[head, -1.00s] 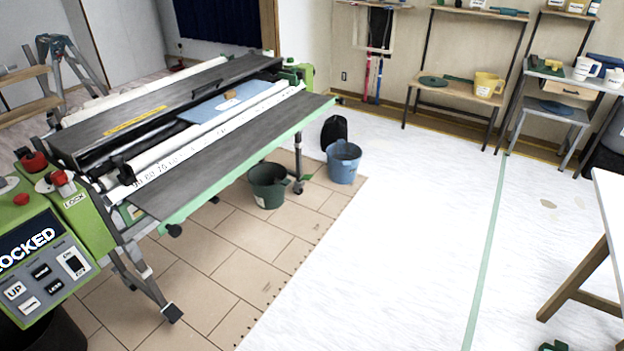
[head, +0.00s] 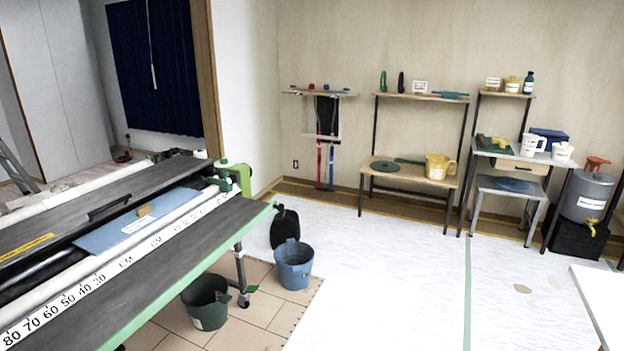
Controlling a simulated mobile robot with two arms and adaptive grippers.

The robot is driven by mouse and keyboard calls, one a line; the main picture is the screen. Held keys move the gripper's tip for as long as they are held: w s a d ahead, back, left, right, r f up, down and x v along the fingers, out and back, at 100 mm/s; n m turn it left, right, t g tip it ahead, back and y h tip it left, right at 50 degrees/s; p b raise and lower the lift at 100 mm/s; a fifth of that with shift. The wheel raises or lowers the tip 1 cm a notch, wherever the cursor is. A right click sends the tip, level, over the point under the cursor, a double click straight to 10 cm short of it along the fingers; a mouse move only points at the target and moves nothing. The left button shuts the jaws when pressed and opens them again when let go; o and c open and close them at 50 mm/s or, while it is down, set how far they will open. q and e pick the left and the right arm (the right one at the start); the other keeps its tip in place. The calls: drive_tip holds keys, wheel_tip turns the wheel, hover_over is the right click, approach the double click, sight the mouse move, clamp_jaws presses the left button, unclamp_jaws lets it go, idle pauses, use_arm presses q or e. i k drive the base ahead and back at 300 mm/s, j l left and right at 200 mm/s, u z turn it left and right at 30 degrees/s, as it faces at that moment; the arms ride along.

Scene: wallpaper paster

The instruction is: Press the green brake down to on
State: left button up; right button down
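The wallpaper paster (head: 130,262) stands at the left of the head view, a long dark-topped machine with a green front edge and a white measuring strip. Its far end has a green bracket (head: 240,178). The near end, with the control panel, is out of the picture now. Neither of my grippers is in view.
A dark green bucket (head: 206,302) and a blue bucket (head: 293,266) stand beside the paster's far leg. Shelves (head: 408,178) and a grey drum (head: 586,196) line the back wall. A white table (head: 603,300) is at right.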

sight(251, 289)
drive_tip(key=i+l+z, duration=0.2)
drive_tip(key=i, duration=0.5)
drive_tip(key=i+l+z, duration=0.2)
drive_tip(key=i, duration=0.55)
drive_tip(key=i+u, duration=0.4)
drive_tip(key=i+l+u, duration=0.2)
drive_tip(key=u, duration=0.25)
drive_tip(key=i+l+u, duration=0.25)
drive_tip(key=u, duration=0.15)
drive_tip(key=i+l+u, duration=0.25)
drive_tip(key=u, duration=0.15)
drive_tip(key=i+l+u, duration=0.15)
drive_tip(key=l+u, duration=0.3)
drive_tip(key=i+l+u, duration=0.1)
drive_tip(key=l+u, duration=0.3)
drive_tip(key=l, duration=0.15)
